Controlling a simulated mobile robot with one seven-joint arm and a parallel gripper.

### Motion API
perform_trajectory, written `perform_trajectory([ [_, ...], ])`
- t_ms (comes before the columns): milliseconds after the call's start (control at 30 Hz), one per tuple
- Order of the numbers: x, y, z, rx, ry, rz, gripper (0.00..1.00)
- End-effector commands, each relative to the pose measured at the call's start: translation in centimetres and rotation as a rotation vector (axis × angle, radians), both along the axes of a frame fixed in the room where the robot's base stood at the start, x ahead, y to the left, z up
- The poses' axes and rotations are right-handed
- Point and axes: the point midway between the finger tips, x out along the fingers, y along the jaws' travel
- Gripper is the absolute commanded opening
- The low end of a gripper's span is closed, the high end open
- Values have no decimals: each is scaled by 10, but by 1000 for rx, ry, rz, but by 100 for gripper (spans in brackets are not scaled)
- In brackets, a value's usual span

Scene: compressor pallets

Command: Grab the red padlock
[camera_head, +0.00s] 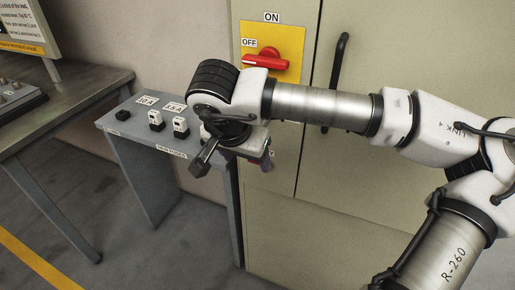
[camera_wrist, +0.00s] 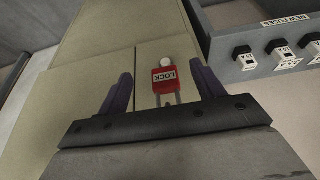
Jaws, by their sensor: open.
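The red padlock (camera_wrist: 168,80), with a white LOCK label, shows in the wrist view in front of the beige cabinet. Its metal shackle legs run down the picture toward my gripper's base, and a round white piece sits at its other end. My gripper (camera_wrist: 161,73) is open, with one dark finger on each side of the padlock. Clear gaps show between the fingers and the padlock, and I see no contact. In the head view my wrist is close to the cabinet and hides most of the spot; only a small bit of red and white shows beside it.
The beige cabinet (camera_head: 355,180) has a red rotary switch (camera_head: 265,61) on a yellow plate and a black handle (camera_head: 336,80). A grey stand (camera_head: 150,185) with several fuses is close on the left. A dark workbench (camera_head: 70,105) stands further left.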

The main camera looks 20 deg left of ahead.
Motion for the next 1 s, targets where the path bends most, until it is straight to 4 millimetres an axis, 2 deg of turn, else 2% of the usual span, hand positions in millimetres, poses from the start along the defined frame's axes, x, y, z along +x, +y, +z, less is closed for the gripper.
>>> perform_trajectory([
  [167,12,0,1,1,1,-1,67],
  [400,54,-2,1,3,4,-3,67],
  [500,58,-2,-17,2,3,0,67],
  [600,61,-2,-25,1,1,-1,67],
  [867,62,-2,-28,2,-2,1,67],
  [1000,62,-2,-28,2,-1,1,50],
])
